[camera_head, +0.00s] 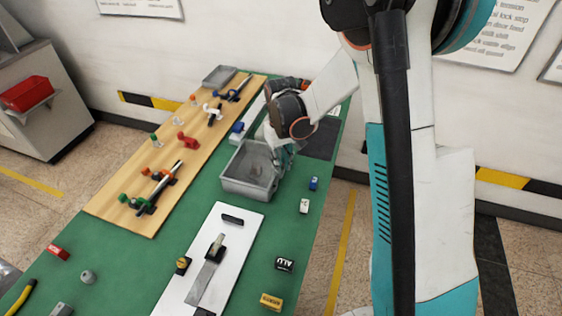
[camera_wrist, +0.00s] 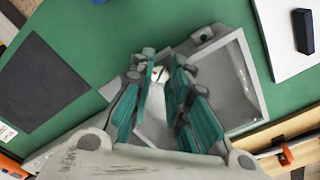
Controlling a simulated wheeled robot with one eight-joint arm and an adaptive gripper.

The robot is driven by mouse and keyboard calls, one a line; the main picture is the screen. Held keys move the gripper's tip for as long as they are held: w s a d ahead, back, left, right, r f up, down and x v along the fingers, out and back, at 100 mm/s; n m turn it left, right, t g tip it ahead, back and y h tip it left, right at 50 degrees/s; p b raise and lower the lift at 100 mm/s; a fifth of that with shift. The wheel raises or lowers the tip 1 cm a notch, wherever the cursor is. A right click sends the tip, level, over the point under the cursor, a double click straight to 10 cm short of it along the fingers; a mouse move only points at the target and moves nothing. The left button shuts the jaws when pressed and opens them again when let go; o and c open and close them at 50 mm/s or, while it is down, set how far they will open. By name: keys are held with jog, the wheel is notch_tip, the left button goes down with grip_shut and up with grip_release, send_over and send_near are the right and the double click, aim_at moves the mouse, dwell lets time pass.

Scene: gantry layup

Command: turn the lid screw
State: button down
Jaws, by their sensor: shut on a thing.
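My gripper (camera_wrist: 160,72) has its teal fingers close together around a small pale piece (camera_wrist: 158,74) with a dark mark. The fingers hide most of it, and I cannot tell for sure that it is the lid screw. The gripper is at the side of a grey open bin (camera_head: 245,188); in the wrist view the bin's rim (camera_wrist: 256,80) lies just right of the fingers. In the head view my wrist covers the fingertips. No lid is clearly seen.
A wooden board (camera_head: 118,208) with clamps and small coloured parts lies left of the bin on the green table (camera_head: 110,262). A white plate (camera_head: 237,262) with a grey strip lies in front. Small blocks (camera_head: 304,206) lie to the right. A dark mat (camera_wrist: 45,82) lies beyond.

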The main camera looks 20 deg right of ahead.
jog(key=n, duration=0.4)
jog(key=shift+n, duration=0.3)
jog(key=n, duration=0.4)
jog(key=shift+n+b, duration=0.3)
jog(key=c, duration=1.5)
grip_release()
notch_tip(320, 180, up, 12)
